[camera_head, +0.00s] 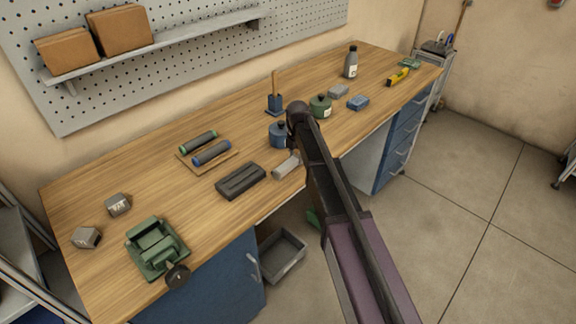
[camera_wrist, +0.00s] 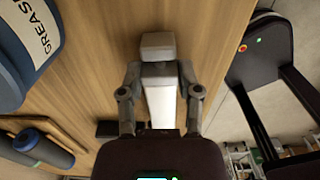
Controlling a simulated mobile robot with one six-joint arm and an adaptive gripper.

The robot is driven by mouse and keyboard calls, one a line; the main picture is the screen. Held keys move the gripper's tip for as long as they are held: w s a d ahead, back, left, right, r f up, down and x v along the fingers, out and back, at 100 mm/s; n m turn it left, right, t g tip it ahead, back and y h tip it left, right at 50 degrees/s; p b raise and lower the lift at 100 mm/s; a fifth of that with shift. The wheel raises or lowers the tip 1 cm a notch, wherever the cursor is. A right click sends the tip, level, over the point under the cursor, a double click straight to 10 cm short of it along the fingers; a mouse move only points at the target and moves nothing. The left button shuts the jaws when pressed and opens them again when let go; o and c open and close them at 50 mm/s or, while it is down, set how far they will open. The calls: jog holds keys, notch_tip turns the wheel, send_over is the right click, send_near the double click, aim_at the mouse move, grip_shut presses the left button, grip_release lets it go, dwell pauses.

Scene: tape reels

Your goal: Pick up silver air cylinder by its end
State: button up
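The silver air cylinder (camera_head: 287,165) lies near the front edge of the workbench, beside the dark grey block. In the wrist view the cylinder (camera_wrist: 160,100) runs lengthwise between my fingers, with a grey squared end cap (camera_wrist: 158,45) beyond the fingertips. My gripper (camera_wrist: 160,75) has a fingertip against each side of the cylinder just below that cap, with no visible gap. In the head view my gripper is mostly hidden behind my arm. The cylinder's near end is hidden by my gripper body in the wrist view.
A blue grease tin (camera_head: 279,134) stands just behind the cylinder; its label shows in the wrist view. The dark grey block (camera_head: 241,181) lies to the left, with green and blue rollers (camera_head: 212,152) behind it. A green vise (camera_head: 156,249) sits at the front left.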

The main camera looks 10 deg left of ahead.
grip_shut()
jog(key=shift+r, duration=0.1)
notch_tip(320, 180, up, 3)
jog(key=p, duration=0.3)
jog(key=s+d+r+p, duration=0.1)
jog(key=s+d, duration=0.1)
jog(key=s, duration=0.5)
jog(key=s+d+p, duration=0.1)
jog(key=s+d, duration=0.1)
jog(key=s, duration=0.6)
jog(key=shift+s+d+r, duration=0.2)
jog(key=shift+r, duration=0.15)
